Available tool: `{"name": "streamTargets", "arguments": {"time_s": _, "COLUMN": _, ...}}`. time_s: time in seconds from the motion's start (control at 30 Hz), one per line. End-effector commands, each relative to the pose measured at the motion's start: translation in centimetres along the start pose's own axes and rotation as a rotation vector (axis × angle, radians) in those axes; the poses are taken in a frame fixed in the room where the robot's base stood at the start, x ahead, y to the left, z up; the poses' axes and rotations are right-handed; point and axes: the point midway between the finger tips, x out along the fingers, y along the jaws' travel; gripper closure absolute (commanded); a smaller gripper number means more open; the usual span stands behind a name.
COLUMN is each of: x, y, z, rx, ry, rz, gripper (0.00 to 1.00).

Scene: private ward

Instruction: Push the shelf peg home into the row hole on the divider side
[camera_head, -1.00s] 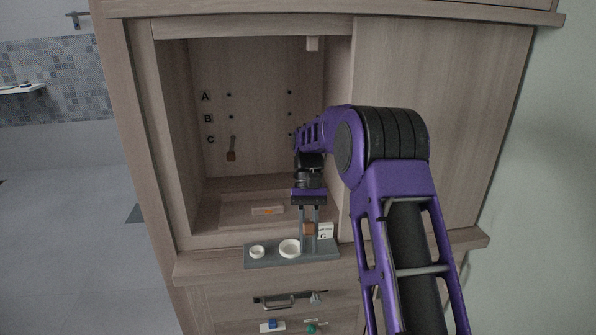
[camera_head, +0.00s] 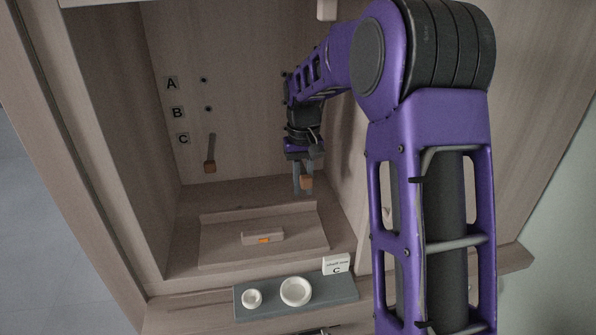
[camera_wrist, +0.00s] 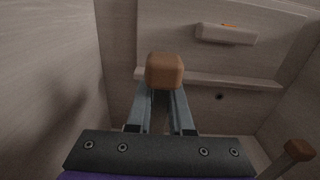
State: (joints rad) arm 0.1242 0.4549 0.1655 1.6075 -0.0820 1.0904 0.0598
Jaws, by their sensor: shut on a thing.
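My gripper (camera_head: 303,181) is shut on a shelf peg with a brown block-shaped end (camera_head: 307,183). It holds the peg inside the open compartment, above the floor and near the right side. A card (camera_head: 336,266) reads C.
Labels A (camera_head: 171,83), B (camera_head: 177,112) and C (camera_head: 182,139) mark the rows. A board (camera_head: 220,252) lies on the compartment floor, with a small orange-marked block (camera_head: 262,237) on it. A grey tray (camera_head: 325,291) in front carries two white round dishes (camera_head: 295,291). The divider (camera_head: 345,160) is close right of my gripper.

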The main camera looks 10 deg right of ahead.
Motion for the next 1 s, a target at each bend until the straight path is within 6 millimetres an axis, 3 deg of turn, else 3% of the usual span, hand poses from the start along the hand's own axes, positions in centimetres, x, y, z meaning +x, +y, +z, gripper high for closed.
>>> {"name": "streamTargets", "arguments": {"time_s": 0.53, "x": -0.3, "y": -0.1, "z": 0.1, "rx": 0.003, "ry": 0.011, "rz": 0.000, "gripper": 1.00}}
{"name": "streamTargets", "arguments": {"time_s": 1.0, "x": -0.5, "y": 0.0, "z": -4.1, "rx": 0.004, "ry": 0.010, "rz": 0.000, "gripper": 1.00}}
